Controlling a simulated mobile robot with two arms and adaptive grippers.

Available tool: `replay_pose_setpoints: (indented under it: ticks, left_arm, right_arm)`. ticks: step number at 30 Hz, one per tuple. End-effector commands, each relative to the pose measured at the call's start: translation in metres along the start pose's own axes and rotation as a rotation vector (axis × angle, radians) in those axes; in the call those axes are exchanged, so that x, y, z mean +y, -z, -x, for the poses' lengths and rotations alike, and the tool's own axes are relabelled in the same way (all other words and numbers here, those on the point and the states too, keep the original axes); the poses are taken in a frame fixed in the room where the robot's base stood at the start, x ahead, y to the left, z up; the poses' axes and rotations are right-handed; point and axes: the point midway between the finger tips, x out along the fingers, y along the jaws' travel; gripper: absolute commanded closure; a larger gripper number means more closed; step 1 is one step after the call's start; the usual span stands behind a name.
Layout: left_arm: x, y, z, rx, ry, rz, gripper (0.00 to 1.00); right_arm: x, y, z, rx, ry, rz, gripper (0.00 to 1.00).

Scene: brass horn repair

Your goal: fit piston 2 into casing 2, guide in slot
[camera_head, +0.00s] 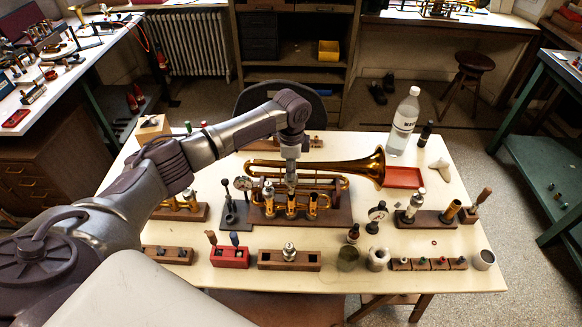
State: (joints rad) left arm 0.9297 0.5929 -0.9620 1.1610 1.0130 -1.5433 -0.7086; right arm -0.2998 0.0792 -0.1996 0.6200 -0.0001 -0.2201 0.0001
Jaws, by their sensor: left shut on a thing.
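A brass trumpet (345,170) lies on a dark wooden stand (338,215) in the middle of the table, its bell to the right. Its valve casings stand upright in a row at the front. Casing 2 (291,208) is the middle one. A silvery top shows at the left casing (268,190); the right casing (312,206) looks open at the top. My left gripper (291,178) points straight down above casing 2, shut on a slim silvery piece, apparently piston 2. The fingers hide most of it. I cannot make out the guide, the slot, or whether the piston's lower end is inside the casing.
A wooden rack (272,261) with one silvery piece stands in front, beside a red block (230,257).

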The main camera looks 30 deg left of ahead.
Motion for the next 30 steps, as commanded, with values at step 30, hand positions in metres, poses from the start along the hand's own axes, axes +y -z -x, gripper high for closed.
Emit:
replay_pose_setpoints:
  ticks: [30]
  left_arm:
    - [-0.0004, 0.0000, 0.0002, 0.002, 0.000, 0.000, 1.00]
  right_arm:
    - [0.0016, 0.0001, 0.0081, -0.001, -0.002, 0.001, 0.60]
